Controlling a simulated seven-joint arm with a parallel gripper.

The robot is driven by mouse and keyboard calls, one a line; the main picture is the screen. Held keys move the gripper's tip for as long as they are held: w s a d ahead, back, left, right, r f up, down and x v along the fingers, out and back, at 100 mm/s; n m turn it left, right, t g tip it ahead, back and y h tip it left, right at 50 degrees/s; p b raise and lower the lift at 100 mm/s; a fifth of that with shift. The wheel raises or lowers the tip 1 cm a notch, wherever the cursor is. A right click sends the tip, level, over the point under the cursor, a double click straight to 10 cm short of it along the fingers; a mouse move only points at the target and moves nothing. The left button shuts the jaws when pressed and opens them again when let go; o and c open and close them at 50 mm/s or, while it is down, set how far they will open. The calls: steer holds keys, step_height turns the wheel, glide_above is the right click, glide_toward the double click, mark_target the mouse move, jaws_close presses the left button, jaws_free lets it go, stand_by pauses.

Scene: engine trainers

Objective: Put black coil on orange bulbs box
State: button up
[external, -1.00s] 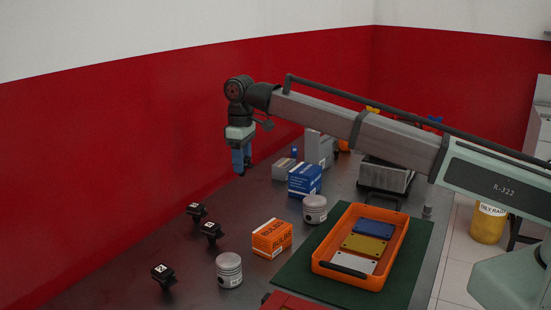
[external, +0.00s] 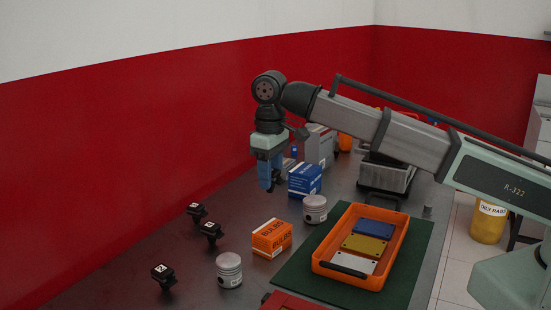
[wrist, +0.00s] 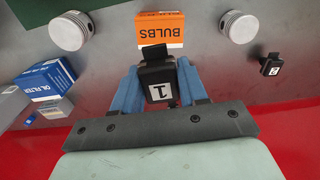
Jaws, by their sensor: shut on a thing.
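My gripper (external: 270,178) is shut on a black coil (wrist: 158,80) with a white "1" label, which shows between the blue fingers (wrist: 158,88) in the wrist view. It holds the coil in the air; in the external view the coil is mostly hidden by the fingers. The orange bulbs box (external: 272,238) stands on the table below my gripper and nearer the camera. In the wrist view the orange bulbs box (wrist: 160,30) is just beyond the held coil, with its top clear.
Several black coils (external: 212,231) stand on the table to the left. Silver pistons (external: 229,270) (external: 315,209) stand either side of the bulbs box. A blue oil filter box (external: 304,181) is behind. An orange tray (external: 318,268) with coloured plates lies on a green mat (external: 415,250) at right.

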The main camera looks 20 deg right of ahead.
steer(key=shift+f, duration=4.85)
steer(key=shift+f, duration=0.1)
steer(key=o, duration=1.1)
steer(key=shift+o, duration=0.2)
step_height(320, 180, up, 12)
steer(key=shift+r, duration=0.15)
